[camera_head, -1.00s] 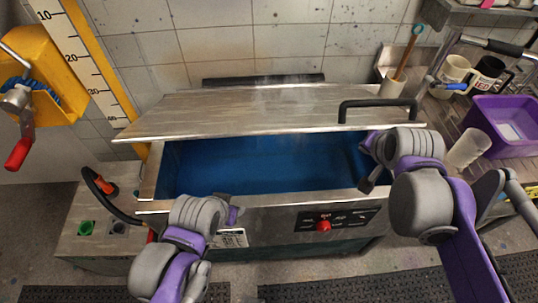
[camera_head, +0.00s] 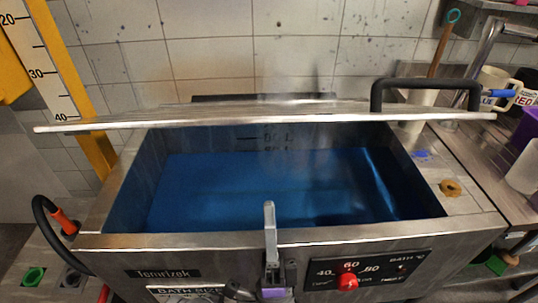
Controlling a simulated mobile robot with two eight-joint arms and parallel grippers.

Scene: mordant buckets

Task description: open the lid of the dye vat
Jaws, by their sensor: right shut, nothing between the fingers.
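The dye vat (camera_head: 420,232) is a steel tank with blue dye inside. Its steel lid (camera_head: 230,119) stands raised above the tank's back, seen almost edge-on, with a wide opening below it. A black bar handle (camera_head: 425,84) is on the lid's right part. My right gripper (camera_head: 269,212) is at the bottom middle, in front of the vat's front rim. It is shut and empty, its fingers pointing up, apart from the lid and handle. My left gripper is out of view.
The control panel with a red knob (camera_head: 347,281) is on the vat's front. A beige cup holding a wooden stick (camera_head: 440,48) stands behind the handle. Mugs (camera_head: 492,80) and a purple bin are at the right. A yellow post with a scale (camera_head: 48,70) is at the left.

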